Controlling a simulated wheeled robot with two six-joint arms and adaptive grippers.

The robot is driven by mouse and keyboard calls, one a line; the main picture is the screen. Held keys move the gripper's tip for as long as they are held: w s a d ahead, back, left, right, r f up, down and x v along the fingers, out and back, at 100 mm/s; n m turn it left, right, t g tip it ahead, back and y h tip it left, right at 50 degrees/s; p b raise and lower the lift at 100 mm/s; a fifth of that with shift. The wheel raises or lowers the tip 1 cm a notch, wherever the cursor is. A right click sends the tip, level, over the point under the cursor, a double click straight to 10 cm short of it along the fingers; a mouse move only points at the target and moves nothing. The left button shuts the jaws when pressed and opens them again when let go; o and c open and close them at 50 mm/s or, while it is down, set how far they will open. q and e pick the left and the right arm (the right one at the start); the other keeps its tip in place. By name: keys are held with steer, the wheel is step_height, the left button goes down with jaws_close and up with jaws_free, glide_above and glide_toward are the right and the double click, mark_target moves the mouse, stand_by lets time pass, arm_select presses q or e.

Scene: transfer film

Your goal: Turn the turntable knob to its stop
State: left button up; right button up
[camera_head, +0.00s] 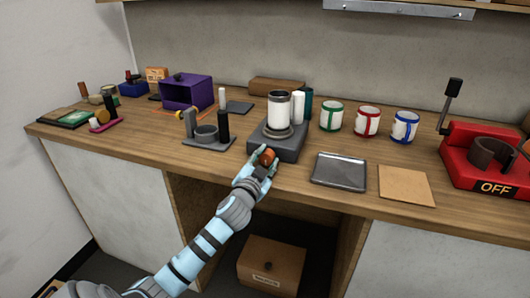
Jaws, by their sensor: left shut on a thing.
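The turntable (287,150) is a dark grey block near the middle of the counter, with a round plate and a white cylinder with dark bands (278,110) upright on it. An orange-brown knob (267,155) sits at its front face. My left gripper (264,164) reaches up from below and is shut on the knob, its light fingers on either side. The fingers hide part of the knob, and I cannot read its angle. My right gripper is not in view.
A dark tray (340,171) and a tan square (405,185) lie right of the turntable. Three banded mugs (367,121) stand behind them. A red machine marked OFF (485,160) stands far right. A grey holder (207,137) and a purple box (187,92) are left.

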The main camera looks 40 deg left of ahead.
arm_select(q)
steer(key=shift+r+m, duration=0.15)
steer(key=shift+m, duration=0.15)
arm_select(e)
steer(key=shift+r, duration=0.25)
arm_select(q)
steer(key=o, duration=1.1)
steer(key=shift+o, duration=0.2)
steer(key=shift+s, duration=0.1)
steer(key=shift+s+d+f, duration=0.15)
steer(key=shift+s+f, duration=0.05)
steer(key=shift+s, duration=0.1)
steer(key=v, duration=0.7)
steer(key=shift+s, duration=0.2)
